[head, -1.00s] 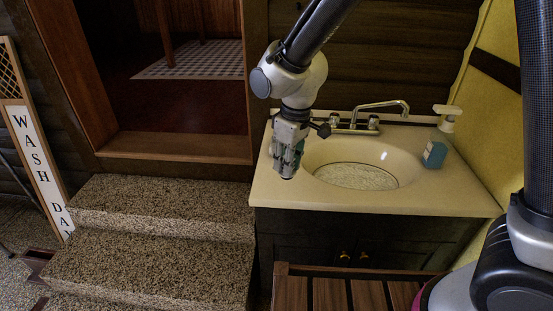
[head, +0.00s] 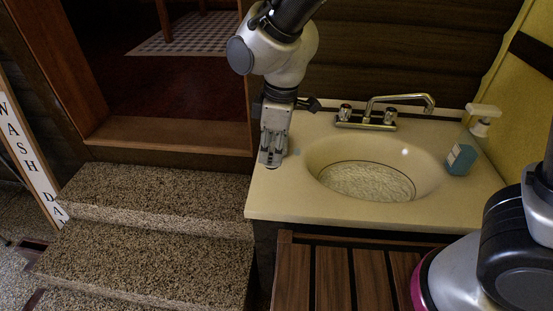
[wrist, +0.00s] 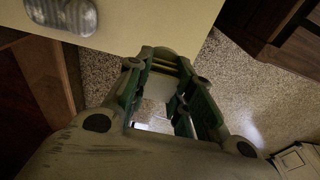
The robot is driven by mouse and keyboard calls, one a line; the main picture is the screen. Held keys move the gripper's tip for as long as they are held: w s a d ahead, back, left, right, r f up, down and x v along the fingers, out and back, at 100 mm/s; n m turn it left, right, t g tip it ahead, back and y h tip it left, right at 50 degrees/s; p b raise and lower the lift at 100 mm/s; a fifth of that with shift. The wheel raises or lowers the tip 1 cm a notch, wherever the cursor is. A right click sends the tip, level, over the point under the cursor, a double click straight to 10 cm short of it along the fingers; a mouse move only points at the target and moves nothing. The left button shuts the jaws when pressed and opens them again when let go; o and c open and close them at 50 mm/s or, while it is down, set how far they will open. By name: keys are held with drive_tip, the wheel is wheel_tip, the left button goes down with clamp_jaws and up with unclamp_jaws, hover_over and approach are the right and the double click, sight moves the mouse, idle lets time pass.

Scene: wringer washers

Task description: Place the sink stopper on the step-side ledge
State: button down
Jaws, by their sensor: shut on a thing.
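My gripper (head: 270,162) points down over the left end of the cream sink counter, in the head view. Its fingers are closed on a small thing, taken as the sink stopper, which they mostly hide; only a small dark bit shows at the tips. In the wrist view the green-sided fingers (wrist: 160,100) hide most of it too. The step-side ledge (head: 266,197) is the flat counter strip between the basin and the steps. It looks bare in front of my gripper. I cannot tell whether the held thing touches it.
The basin (head: 367,180) lies right of my gripper, with the faucet (head: 385,115) behind it and a blue soap bottle (head: 460,160) at right. Speckled steps (head: 150,205) drop away left of the counter. A slatted wooden surface (head: 345,275) lies in front.

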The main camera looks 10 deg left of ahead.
wheel_tip(320, 180, down, 9)
drive_tip(key=shift+r, duration=0.2)
drive_tip(key=shift+f, duration=0.1)
drive_tip(key=c, duration=1.3)
unclamp_jaws()
drive_tip(key=shift+o, duration=0.2)
drive_tip(key=r, duration=0.4)
drive_tip(key=d+r, duration=0.1)
drive_tip(key=r, duration=0.7)
drive_tip(key=shift+d+r, duration=0.1)
drive_tip(key=shift+d, duration=0.15)
